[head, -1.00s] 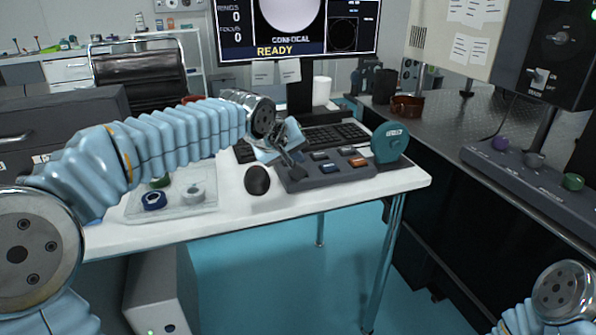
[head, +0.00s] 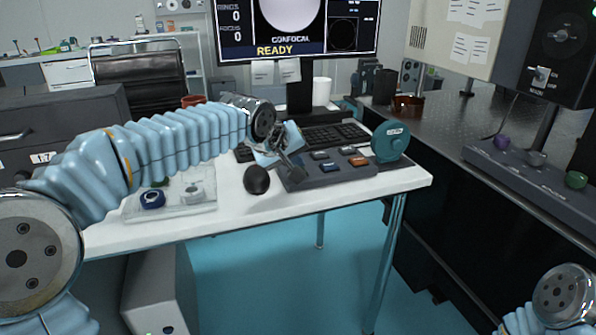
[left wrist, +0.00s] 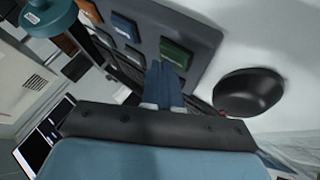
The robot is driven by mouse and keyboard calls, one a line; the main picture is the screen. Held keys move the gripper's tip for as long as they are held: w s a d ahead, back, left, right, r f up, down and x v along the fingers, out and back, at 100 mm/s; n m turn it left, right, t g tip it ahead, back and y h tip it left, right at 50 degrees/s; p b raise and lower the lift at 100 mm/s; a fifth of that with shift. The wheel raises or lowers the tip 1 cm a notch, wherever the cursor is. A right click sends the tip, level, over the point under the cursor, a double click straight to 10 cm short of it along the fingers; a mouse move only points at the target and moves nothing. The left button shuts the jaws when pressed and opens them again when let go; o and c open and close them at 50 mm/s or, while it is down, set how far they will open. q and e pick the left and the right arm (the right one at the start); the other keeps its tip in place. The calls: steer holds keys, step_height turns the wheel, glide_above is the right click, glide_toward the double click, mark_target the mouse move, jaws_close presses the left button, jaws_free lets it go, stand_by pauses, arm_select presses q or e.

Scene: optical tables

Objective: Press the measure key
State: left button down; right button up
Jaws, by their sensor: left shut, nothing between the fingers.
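A dark key pad (head: 318,179) with several coloured keys lies on the white desk. An orange key (head: 358,162) and a blue key (head: 329,167) show in the head view. In the left wrist view, a green key (left wrist: 176,51) and a blue key (left wrist: 125,26) show. The labels are too small to read, so I cannot tell which is the measure key. My left gripper (head: 297,171) is shut and empty over the pad's left end. In the left wrist view its fingertips (left wrist: 163,70) are close to the green key; contact is unclear. My right gripper is out of view.
A teal round device (head: 390,143) stands to the right. A keyboard (head: 335,134) lies behind, below a monitor (head: 300,27) reading READY. A clear tray (head: 187,203) with small parts is at left.

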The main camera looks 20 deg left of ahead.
arm_select(q)
steer(key=shift+f, duration=0.25)
stand_by(0.4)
steer(key=shift+r+p, duration=0.45)
steer(key=shift+r, duration=0.4)
step_height(320, 180, up, 5)
steer(key=p, duration=0.4)
steer(key=shift+r, duration=0.1)
stand_by(0.4)
